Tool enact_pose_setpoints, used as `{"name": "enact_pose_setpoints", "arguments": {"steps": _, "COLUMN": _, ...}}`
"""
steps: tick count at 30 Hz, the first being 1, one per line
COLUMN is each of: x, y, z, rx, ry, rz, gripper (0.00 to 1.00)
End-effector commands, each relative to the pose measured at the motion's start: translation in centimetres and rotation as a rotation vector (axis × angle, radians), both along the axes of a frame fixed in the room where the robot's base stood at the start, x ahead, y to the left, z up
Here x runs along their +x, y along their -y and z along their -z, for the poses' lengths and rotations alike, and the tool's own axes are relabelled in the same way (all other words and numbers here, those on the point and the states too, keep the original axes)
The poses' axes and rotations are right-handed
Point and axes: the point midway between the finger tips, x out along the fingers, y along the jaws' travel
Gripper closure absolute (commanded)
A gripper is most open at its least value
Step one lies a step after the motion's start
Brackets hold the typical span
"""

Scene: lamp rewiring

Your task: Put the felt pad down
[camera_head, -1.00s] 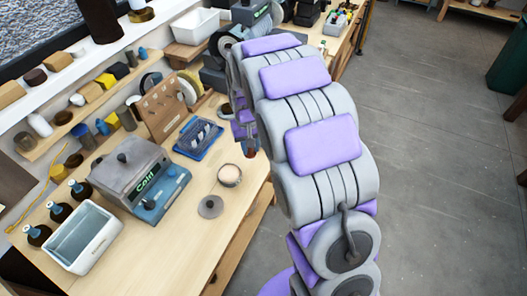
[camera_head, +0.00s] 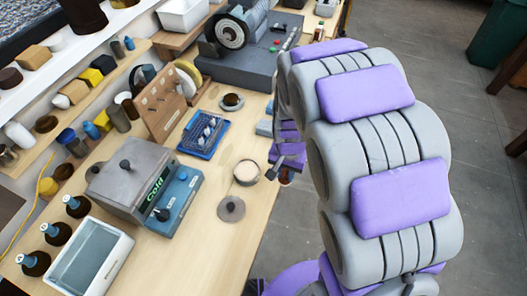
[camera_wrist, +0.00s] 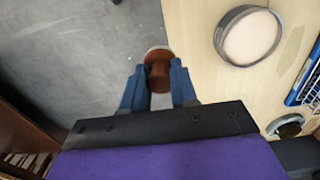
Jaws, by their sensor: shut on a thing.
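My gripper (camera_wrist: 158,86) is shut on a brown, spool-shaped handle with a pale rim at its far end, which I take to be the felt pad (camera_wrist: 158,70). It is held between the blue fingers in the wrist view. Behind it are the grey floor and the bench edge, and it looks to be just off that edge, apart from the bench. In the head view my gripper (camera_head: 283,165) is at the bench's right edge, partly hidden by my arm. The underside of the pad is hidden.
On the wooden bench (camera_head: 222,250) a round pot with pale contents (camera_head: 247,172) stands close to my gripper, with a grey lid (camera_head: 231,208) in front. A blue tray (camera_head: 203,135), a small dark dish (camera_head: 231,101) and a grey heater box (camera_head: 135,175) are further off.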

Motion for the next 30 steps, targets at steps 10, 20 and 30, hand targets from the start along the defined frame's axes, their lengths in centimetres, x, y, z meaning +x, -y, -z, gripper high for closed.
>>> {"name": "enact_pose_setpoints", "arguments": {"steps": 10, "x": 6.6, "y": -2.7, "z": 0.8, "rx": 0.001, "ry": 0.003, "rz": -0.005, "gripper": 0.94}}
{"name": "enact_pose_setpoints", "arguments": {"steps": 20, "x": 11.9, "y": -5.1, "z": 1.4, "rx": 0.001, "ry": 0.003, "rz": -0.004, "gripper": 0.94}}
{"name": "enact_pose_setpoints", "arguments": {"steps": 30, "x": 13.5, "y": -5.8, "z": 1.8, "rx": 0.001, "ry": 0.0, "rz": -0.004, "gripper": 0.94}}
